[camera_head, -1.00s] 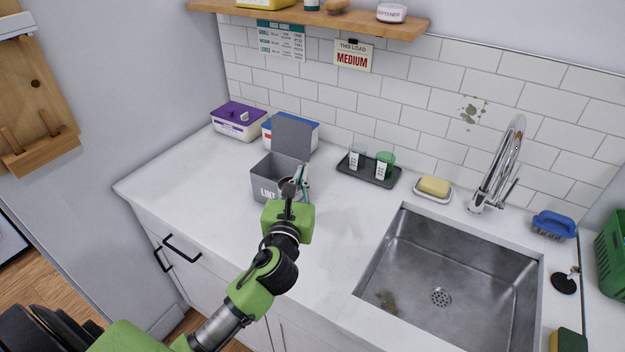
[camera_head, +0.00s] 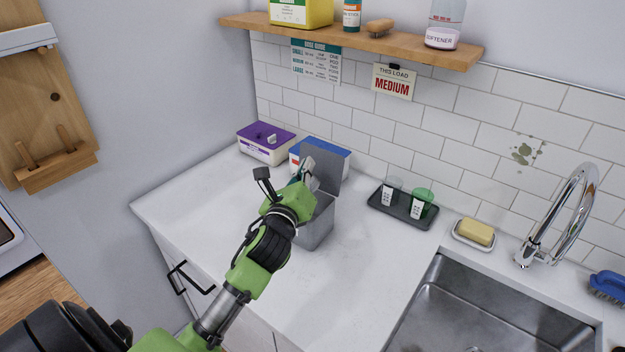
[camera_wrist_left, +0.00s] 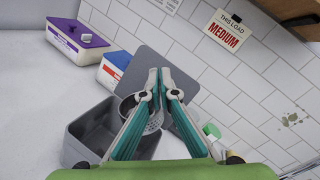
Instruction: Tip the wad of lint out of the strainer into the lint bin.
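The grey lint bin (camera_head: 319,228) stands on the counter with its lid (camera_head: 323,164) up; its open box also shows in the left wrist view (camera_wrist_left: 86,148). My left gripper (camera_head: 307,168) is over the bin, by the lid. In the left wrist view its teal fingers (camera_wrist_left: 159,78) come together at the tips. The metal strainer (camera_wrist_left: 152,124), with perforated wall, shows between and behind these fingers, over the bin's right part; it seems held by them, though the grip point is partly hidden. I cannot make out the wad of lint. My right gripper is out of view.
A purple-lidded box (camera_head: 266,143) and a blue-lidded box (camera_head: 338,154) stand behind the bin. A dark tray (camera_head: 402,210) with two cups is to its right, then a soap dish (camera_head: 474,236) and the sink (camera_head: 480,310). The counter in front of the tray is clear.

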